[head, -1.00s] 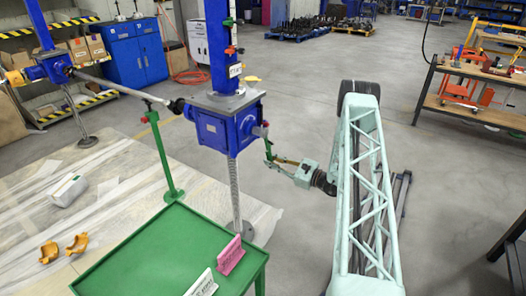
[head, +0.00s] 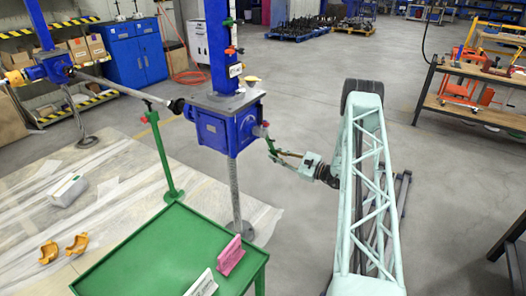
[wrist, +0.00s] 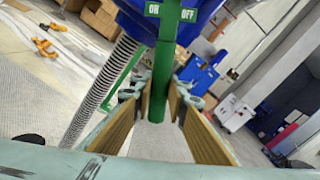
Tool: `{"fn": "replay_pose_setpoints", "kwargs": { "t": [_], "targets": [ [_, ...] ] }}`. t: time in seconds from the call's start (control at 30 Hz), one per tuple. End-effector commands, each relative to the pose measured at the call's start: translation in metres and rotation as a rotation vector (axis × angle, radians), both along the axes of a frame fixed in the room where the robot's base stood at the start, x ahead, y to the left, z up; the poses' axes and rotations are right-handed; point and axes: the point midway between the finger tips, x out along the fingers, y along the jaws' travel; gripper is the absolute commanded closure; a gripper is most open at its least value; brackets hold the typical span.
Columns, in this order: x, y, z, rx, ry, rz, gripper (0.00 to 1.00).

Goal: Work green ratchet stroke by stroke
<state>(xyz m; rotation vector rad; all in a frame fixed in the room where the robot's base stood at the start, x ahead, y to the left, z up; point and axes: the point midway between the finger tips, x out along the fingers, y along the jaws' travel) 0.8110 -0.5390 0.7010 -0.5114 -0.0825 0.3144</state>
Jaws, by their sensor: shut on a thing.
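The green ratchet (head: 271,148) is a slim lever on the right side of the blue screw jack gearbox (head: 213,131). In the wrist view its green bar (wrist: 166,62) carries ON and OFF labels and runs down between my fingers. My gripper (head: 282,154) is shut on the ratchet's lower part; its tan finger pads (wrist: 161,104) flank the bar in the wrist view. The gearbox sits on a threaded spindle (head: 235,188), which also shows at the left of the wrist view (wrist: 104,88).
A green table (head: 160,250) with pink and white signs stands in front. A shaft (head: 122,89) on a green stand (head: 161,150) links to a second blue jack (head: 53,66) at left. Floor right of the gearbox is open, with a workbench (head: 470,113) beyond.

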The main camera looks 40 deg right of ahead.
Motion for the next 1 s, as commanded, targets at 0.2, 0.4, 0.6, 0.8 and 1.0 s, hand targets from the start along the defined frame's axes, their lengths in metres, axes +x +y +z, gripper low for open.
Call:
{"fn": "replay_pose_setpoints", "kwargs": {
  "t": [0.2,0.4,0.6,0.8,1.0],
  "targets": [
    [-0.005,0.017,-0.005,0.087,0.026,0.001,0.98],
    [-0.01,0.033,-0.012,0.176,0.056,0.003,0.98],
    [-0.011,0.036,-0.014,0.193,0.061,0.002,0.98],
    [-0.012,0.036,-0.015,0.194,0.062,0.001,0.98],
    [-0.016,0.049,-0.017,0.254,0.083,0.001,0.98]
  ]
}}
